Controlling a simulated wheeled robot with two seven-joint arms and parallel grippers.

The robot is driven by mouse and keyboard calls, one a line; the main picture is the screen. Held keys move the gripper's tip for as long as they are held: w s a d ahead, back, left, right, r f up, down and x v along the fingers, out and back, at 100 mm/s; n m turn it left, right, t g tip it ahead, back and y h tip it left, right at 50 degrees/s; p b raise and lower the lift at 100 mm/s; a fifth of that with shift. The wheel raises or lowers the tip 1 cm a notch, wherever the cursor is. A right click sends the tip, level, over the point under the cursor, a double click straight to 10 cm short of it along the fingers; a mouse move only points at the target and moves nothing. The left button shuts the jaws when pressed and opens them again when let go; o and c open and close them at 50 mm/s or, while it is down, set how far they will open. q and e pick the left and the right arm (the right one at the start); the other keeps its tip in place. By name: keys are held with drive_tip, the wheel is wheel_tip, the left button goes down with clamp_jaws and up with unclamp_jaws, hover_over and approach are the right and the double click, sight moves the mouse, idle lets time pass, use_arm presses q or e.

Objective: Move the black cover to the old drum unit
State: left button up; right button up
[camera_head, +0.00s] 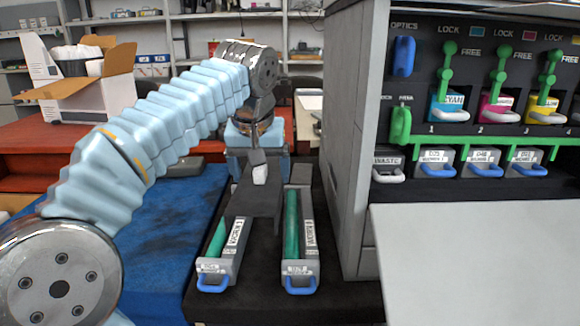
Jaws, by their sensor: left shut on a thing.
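A dark flat cover (255,202) with a small white grip is in the middle of the camera_head view. My left gripper (258,160) is shut on the cover at its white grip. The cover lies over the far part of the left drum unit (235,238) and reaches toward the right drum unit (307,240); I cannot tell whether it touches either. Both units show a green drum, a grey body and a blue handle in front. Their labels are too small to tell which is old. My right gripper is not in view.
The units rest on a black mat (335,302) beside a blue cloth (155,262). The printer (352,160) stands close on the right, with green levers, toner slots and a light grey panel (480,250). An open cardboard box (85,85) stands at back left.

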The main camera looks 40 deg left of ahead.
use_arm(q)
drive_tip(key=a+f, duration=0.1)
drive_tip(key=a, duration=0.2)
drive_tip(key=a+f, duration=0.2)
drive_tip(key=s+a+f, duration=0.1)
drive_tip(key=a, duration=0.2)
drive_tip(key=shift+s+a+f+b, duration=0.1)
drive_tip(key=shift+a+f+b, duration=0.05)
drive_tip(key=shift+a+b, duration=0.2)
drive_tip(key=shift+a+f, duration=0.1)
drive_tip(key=shift+f, duration=0.1)
wheel_tip(320, 180, down, 3)
drive_tip(key=b, duration=0.3)
drive_tip(key=shift+r, duration=0.2)
drive_tip(key=shift+r, duration=0.15)
drive_tip(key=shift+f+b, duration=0.9)
drive_tip(key=shift+f, duration=0.45)
drive_tip(key=shift+f, duration=0.1)
